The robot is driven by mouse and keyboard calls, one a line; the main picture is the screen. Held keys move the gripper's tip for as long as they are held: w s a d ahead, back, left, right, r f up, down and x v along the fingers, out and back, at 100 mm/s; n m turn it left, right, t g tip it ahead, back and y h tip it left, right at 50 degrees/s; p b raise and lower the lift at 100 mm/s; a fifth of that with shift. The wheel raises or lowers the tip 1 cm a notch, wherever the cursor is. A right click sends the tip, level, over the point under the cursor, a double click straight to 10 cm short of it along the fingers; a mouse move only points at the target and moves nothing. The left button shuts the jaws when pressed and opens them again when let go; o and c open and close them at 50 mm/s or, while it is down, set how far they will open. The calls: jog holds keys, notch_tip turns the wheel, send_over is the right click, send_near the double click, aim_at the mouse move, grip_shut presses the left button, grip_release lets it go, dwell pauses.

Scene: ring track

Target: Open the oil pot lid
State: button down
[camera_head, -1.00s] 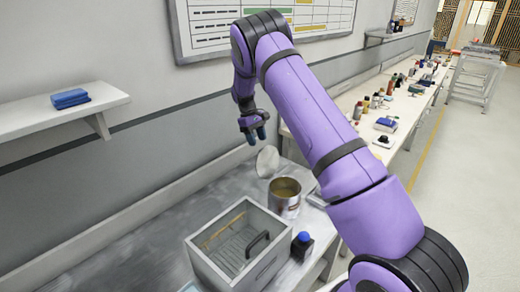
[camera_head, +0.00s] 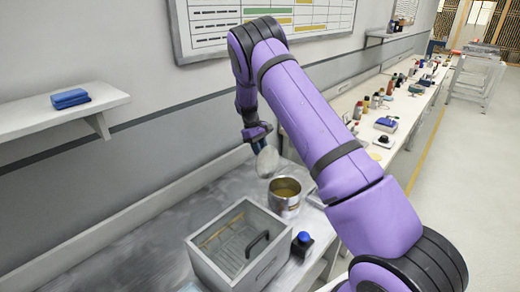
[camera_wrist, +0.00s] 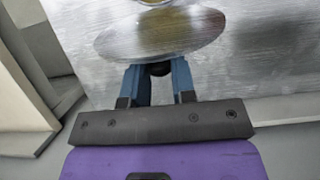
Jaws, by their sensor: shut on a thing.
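The oil pot (camera_head: 285,201) is a metal can on the bench, open at the top with yellowish oil inside. Its round pale metal lid (camera_head: 267,161) is tilted steeply up at the pot's back-left side, clear of the mouth. In the wrist view the lid (camera_wrist: 160,42) lies just beyond my fingers, with part of the pot (camera_wrist: 152,6) behind it at the top edge. My gripper (camera_wrist: 159,72) has its blue fingers on either side of the lid's black knob, shut on it. In the head view my gripper (camera_head: 258,148) is at the lid's back-left face.
The metal bench top (camera_head: 165,222) to the left is clear.

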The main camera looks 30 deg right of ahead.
jog(key=shift+s+d+r+t, duration=0.3)
jog(key=shift+s+t, duration=0.3)
jog(key=shift+s, duration=0.05)
jog(key=shift+s+d+r, duration=0.15)
jog(key=shift+s, duration=0.45)
jog(key=c, duration=1)
grip_release()
jog(key=shift+o, duration=0.2)
jog(key=v, duration=1.1)
jog(key=shift+d, duration=0.25)
